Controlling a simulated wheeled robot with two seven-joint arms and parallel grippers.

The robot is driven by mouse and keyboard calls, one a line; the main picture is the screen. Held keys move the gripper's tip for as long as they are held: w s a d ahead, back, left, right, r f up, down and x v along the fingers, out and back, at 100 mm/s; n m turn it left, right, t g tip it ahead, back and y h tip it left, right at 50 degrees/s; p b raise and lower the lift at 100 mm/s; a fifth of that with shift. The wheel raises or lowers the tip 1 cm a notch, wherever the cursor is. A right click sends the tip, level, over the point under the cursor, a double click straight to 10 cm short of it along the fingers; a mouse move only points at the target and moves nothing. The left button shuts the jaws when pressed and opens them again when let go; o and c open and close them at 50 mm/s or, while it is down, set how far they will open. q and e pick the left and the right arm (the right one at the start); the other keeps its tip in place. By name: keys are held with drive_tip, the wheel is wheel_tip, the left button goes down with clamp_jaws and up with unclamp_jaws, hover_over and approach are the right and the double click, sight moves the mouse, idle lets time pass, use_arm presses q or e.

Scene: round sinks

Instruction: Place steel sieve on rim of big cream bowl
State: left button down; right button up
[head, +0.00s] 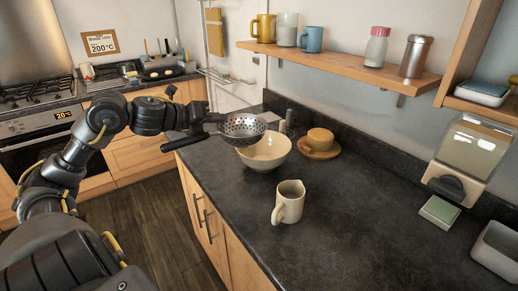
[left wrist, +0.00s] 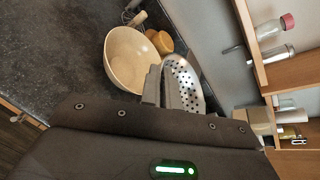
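The steel sieve (head: 243,127) is a perforated metal bowl with a dark handle (head: 186,142). My left gripper (head: 210,125) is shut on it near the handle and holds it in the air. It also shows in the left wrist view (left wrist: 186,82), beyond the fingers (left wrist: 162,88). The big cream bowl (head: 266,152) stands upright on the dark counter. In the head view the sieve overlaps the bowl's left and far rim; I cannot tell whether they touch. In the left wrist view the bowl (left wrist: 128,62) lies left of the sieve. My right gripper is not in view.
A cream mug (head: 289,202) stands in front of the bowl on the counter (head: 350,220). A yellow-brown round item (head: 320,139) sits on a wooden board (head: 319,152) to the right. A shelf (head: 345,66) with mugs hangs above.

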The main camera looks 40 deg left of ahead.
use_arm(q)
drive_tip(key=w+f+p, duration=0.1)
drive_tip(key=w, duration=0.2)
drive_tip(key=w+a+f+p, duration=0.1)
drive_tip(key=w, duration=0.1)
drive_tip(key=w+f+p, duration=0.1)
drive_tip(key=w, duration=0.2)
drive_tip(key=shift+w+a+p, duration=0.3)
drive_tip(key=shift+a+p, duration=0.05)
drive_tip(key=shift+a, duration=0.05)
drive_tip(key=w+f, duration=0.1)
drive_tip(key=f, duration=0.1)
drive_tip(key=w+f, duration=0.1)
drive_tip(key=w+a+f+p, duration=0.1)
drive_tip(key=w+f, duration=0.1)
drive_tip(key=shift+f, duration=0.35)
drive_tip(key=shift+w+f, duration=0.25)
drive_tip(key=shift+f, duration=0.1)
wheel_tip(320, 180, down, 3)
drive_tip(key=shift+w+p, duration=0.15)
drive_tip(key=shift+p, duration=0.7)
drive_tip(key=shift+f, duration=0.2)
drive_tip(key=c, duration=1.9)
unclamp_jaws()
drive_tip(key=shift+c, duration=0.2)
